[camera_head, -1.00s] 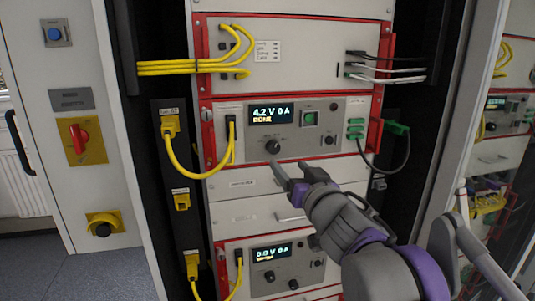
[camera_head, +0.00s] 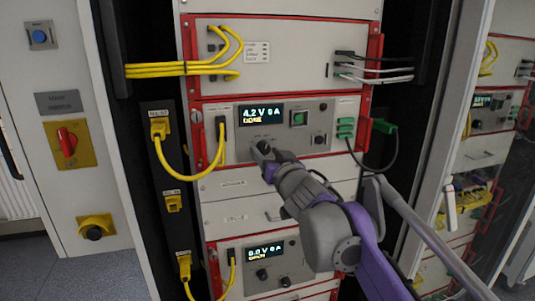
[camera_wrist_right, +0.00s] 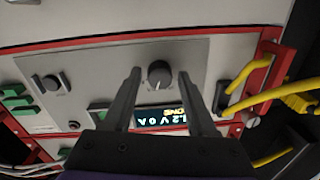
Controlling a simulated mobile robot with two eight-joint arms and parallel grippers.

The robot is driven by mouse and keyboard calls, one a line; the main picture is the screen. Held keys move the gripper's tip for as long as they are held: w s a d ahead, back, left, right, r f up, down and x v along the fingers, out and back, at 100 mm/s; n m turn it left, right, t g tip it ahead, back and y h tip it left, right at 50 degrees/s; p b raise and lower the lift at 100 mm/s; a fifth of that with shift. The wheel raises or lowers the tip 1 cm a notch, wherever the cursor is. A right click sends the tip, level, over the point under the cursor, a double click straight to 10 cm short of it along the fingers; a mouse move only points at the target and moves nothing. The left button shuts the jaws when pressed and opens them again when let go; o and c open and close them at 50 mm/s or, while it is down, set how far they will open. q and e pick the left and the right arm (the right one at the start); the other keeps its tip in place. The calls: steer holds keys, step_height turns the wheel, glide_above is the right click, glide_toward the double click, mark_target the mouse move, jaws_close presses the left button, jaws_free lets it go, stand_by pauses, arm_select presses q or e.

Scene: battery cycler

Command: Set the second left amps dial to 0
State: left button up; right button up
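The upper cycler unit (camera_head: 315,150) in the left rack has a display (camera_head: 262,114) reading about 4.2 V 0 A, with DONE below. In the right wrist view, which shows the panel upside down, a dark round dial (camera_wrist_right: 159,74) sits next to that display (camera_wrist_right: 160,118). My right gripper (camera_head: 262,157) is at this dial and mostly hides it in the head view. Its two fingers (camera_wrist_right: 159,84) stand open on either side of the dial, with visible gaps in the wrist view. Contact is not evident. My left gripper is not in view.
A green button (camera_head: 299,119), another knob (camera_head: 319,139), green plugs (camera_head: 346,128) and yellow cables (camera_head: 184,172) surround the panel. A lower unit (camera_head: 305,270) has its own display (camera_head: 265,251) and knobs (camera_head: 261,274). A second rack stands at the right.

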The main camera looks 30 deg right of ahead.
jaws_close()
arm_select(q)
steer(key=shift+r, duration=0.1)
arm_select(e)
steer(key=shift+n, duration=0.3)
steer(key=n+p, duration=0.1)
steer(key=n, duration=0.2)
steer(key=shift+r+n, duration=0.1)
steer(key=shift+n, duration=0.3)
steer(key=n+p, duration=0.1)
steer(key=n, duration=0.2)
steer(key=shift+d+n, duration=0.1)
steer(key=shift+n, duration=0.2)
steer(key=n+p, duration=0.1)
steer(key=n, duration=0.3)
steer(key=shift+r+g+p, duration=0.15)
steer(key=shift+g+p, duration=0.15)
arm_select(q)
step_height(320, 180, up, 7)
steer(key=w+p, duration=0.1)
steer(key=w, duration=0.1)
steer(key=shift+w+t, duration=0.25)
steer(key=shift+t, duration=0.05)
arm_select(e)
steer(key=shift+n+h, duration=0.3)
steer(key=shift+n, duration=1.4)
